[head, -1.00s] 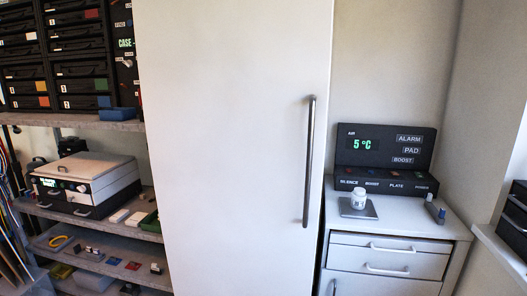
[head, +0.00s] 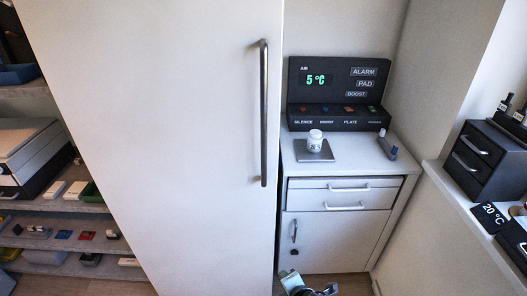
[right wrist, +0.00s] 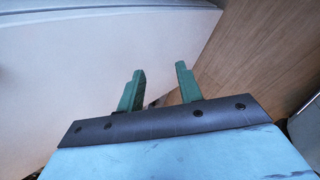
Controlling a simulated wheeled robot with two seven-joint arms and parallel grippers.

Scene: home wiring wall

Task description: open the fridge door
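The fridge door (head: 160,120) is a tall white panel filling the left middle of the head view, and it looks closed. Its dark vertical bar handle (head: 264,112) is near the door's right edge. My right gripper (head: 308,290) shows at the bottom edge of the head view, well below the handle and to its right. In the right wrist view its two green fingers (right wrist: 159,76) are apart with nothing between them. A pale panel and a wooden surface lie beyond them. The handle is not seen in that view. My left gripper is not in view.
Right of the fridge stands a white cabinet (head: 337,226) with drawers. On it are a dark alarm panel (head: 335,92) reading 5 °C and a small white jar (head: 315,138) on a plate. Shelves (head: 60,206) are at left; a black drawer box (head: 486,152) sits on the right ledge.

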